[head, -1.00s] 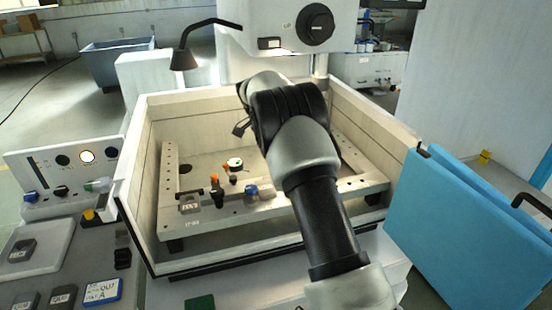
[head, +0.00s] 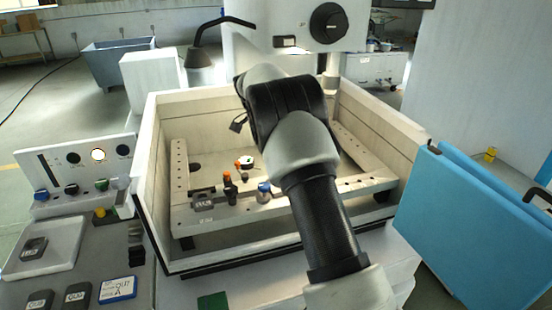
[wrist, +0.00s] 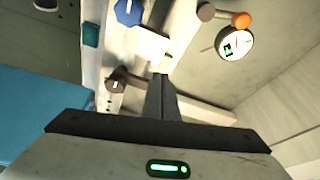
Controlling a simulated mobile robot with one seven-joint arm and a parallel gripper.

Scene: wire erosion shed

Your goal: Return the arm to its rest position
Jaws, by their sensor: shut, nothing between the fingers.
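My arm (head: 318,205) rises from the bottom of the head view and bends at a dark joint over the machine's open tank (head: 160,225). In the head view my gripper itself cannot be made out clearly. In the wrist view my gripper (wrist: 161,84) shows as dark fingers closed together, with nothing held. It is above the work frame (wrist: 92,60) inside the tank. A round dial gauge (wrist: 236,43) with an orange knob lies to the right of the fingers, and a blue knob (wrist: 128,12) lies up and to the left.
Tank walls surround the frame. The machine head (head: 300,25) and a bent lamp (head: 200,62) stand behind. A control panel (head: 78,172) is at left, above a grey bench with labelled blocks. A blue door panel (head: 470,235) stands open at right.

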